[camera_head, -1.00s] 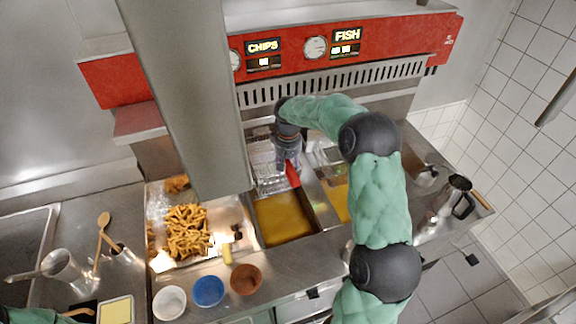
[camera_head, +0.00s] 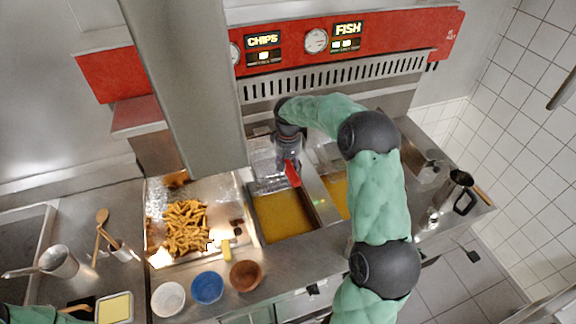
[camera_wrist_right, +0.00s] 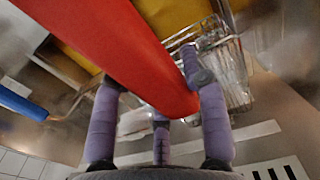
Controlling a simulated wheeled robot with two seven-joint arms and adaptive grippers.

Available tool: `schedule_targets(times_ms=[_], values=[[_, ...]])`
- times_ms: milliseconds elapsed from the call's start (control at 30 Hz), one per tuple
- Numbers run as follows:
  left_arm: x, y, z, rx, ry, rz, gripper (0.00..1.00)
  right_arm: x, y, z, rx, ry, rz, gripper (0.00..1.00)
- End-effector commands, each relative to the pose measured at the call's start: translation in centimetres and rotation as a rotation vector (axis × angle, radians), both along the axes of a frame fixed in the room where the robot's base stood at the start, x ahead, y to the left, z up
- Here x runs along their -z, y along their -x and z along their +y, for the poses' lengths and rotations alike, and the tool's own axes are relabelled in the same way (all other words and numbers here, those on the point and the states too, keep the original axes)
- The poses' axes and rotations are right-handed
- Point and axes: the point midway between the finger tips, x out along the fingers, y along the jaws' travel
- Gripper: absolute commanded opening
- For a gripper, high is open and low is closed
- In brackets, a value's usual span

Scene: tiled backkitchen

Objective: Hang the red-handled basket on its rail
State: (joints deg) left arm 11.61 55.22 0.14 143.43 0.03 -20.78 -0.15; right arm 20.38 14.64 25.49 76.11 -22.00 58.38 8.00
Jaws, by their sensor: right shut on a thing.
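My right gripper (camera_head: 290,158) is shut on the red handle (camera_head: 293,174) at the back of the left fryer vat. In the right wrist view the red handle (camera_wrist_right: 130,50) runs between the purple-grey fingers (camera_wrist_right: 160,120). The wire basket (camera_head: 263,157) shows partly beside and behind the gripper, at the back above the left vat; its mesh also shows in the wrist view (camera_wrist_right: 236,78). The gripper hides part of it. The rail and any contact with it cannot be made out. My left gripper is out of view; only a green sleeve shows at the bottom left.
Yellow oil (camera_head: 283,216) fills the left vat; the right vat (camera_head: 336,188) is partly behind my arm. A blue handle (camera_wrist_right: 22,102) shows in the wrist view. A tray of chips (camera_head: 208,252), bowls (camera_head: 207,288) and a steel jug (camera_head: 456,190) stand nearby. A grey column blocks the upper left.

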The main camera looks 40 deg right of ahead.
Motion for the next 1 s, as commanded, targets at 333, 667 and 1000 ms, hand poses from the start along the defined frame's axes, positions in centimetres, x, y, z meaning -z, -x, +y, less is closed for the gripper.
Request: schedule_targets(times_ms=[333,667,1000], values=[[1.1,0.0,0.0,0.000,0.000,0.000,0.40,1.6,-0.1,0.0,0.000,0.001,-0.003,0.00],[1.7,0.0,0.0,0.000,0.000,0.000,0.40,2.6,-0.1,0.0,0.000,0.001,-0.003,0.00],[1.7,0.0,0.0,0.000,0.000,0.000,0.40,2.7,-0.1,-0.1,0.001,0.001,-0.003,0.00]])
